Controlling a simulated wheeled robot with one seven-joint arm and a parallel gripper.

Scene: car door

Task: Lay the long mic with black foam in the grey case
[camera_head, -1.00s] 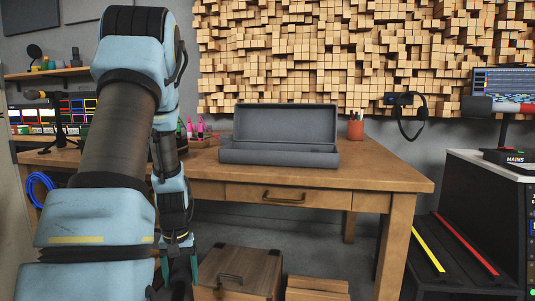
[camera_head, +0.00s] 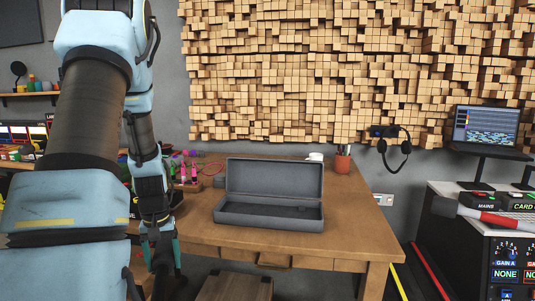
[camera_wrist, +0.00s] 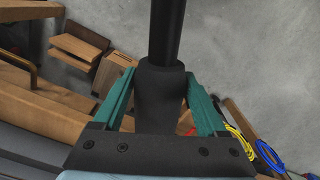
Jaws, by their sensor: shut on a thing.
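The grey case (camera_head: 268,218) stands on the wooden desk with its lid (camera_head: 275,178) raised at the back. Its hollow faces me and looks empty. My gripper (camera_head: 162,258) hangs low to the left of the case, by the desk's front edge. In the wrist view, the teal fingers of my gripper (camera_wrist: 160,95) are shut on the long mic (camera_wrist: 165,40). Its thicker black part, which looks like foam, sits between the fingers, and a thinner black shaft runs away from them. My arm hides much of the left side in the head view, and the mic is not clear there.
The wooden desk (camera_head: 350,235) has free top to the right of the case. A pen cup (camera_head: 342,160) stands behind it, and pink and green bottles (camera_head: 188,172) stand to its left. A wooden box (camera_head: 235,287) is below the desk. A black rack (camera_head: 480,250) stands at right.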

